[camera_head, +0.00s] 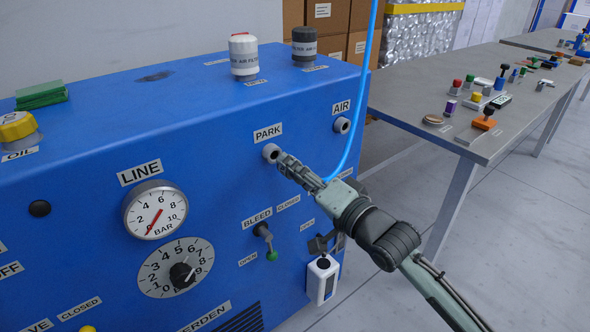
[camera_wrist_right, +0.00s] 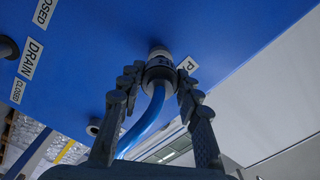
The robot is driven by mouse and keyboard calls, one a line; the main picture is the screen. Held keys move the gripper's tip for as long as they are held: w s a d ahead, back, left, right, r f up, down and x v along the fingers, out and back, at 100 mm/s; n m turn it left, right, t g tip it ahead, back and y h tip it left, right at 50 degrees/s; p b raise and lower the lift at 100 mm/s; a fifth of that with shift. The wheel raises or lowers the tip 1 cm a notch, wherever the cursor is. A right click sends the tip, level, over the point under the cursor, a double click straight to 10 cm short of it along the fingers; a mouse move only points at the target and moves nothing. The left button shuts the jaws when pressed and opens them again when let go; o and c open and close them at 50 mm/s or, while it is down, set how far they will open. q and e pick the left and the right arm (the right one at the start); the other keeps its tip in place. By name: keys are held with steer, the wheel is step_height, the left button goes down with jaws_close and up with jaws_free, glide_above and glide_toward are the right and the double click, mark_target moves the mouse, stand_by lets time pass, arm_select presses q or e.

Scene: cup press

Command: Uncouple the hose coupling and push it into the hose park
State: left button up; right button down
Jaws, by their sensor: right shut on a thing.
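The hose park (camera_head: 271,152) is a grey round socket under the PARK label on the blue machine's front. My right gripper (camera_head: 287,165) is at it, fingers pointing to the socket. In the right wrist view the fingers are shut on the hose coupling (camera_wrist_right: 159,72), a grey ringed cylinder with the blue hose (camera_wrist_right: 143,125) leaving its back. The coupling's front end meets the socket at the panel; how deep it sits I cannot tell. In the head view the fingers mostly hide the coupling. The AIR port (camera_head: 341,125) is empty. My left gripper is not in view.
The blue hose (camera_head: 359,110) hangs from above and passes right of the AIR port to my gripper. A grey table (camera_head: 420,90) with small parts stands to the right.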

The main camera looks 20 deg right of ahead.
steer(key=shift+r+p, duration=0.1)
steer(key=shift+p, duration=0.6)
stand_by(0.6)
steer(key=shift+x, duration=1.6)
steer(key=c, duration=1)
jaws_free()
steer(key=shift+s, duration=0.1)
steer(key=shift+s+d+f, duration=0.1)
steer(key=shift+s+f, duration=0.1)
steer(key=v, duration=1.1)
steer(key=shift+s+r, duration=0.2)
steer(key=shift+s, duration=0.05)
steer(key=shift+d+f, duration=0.1)
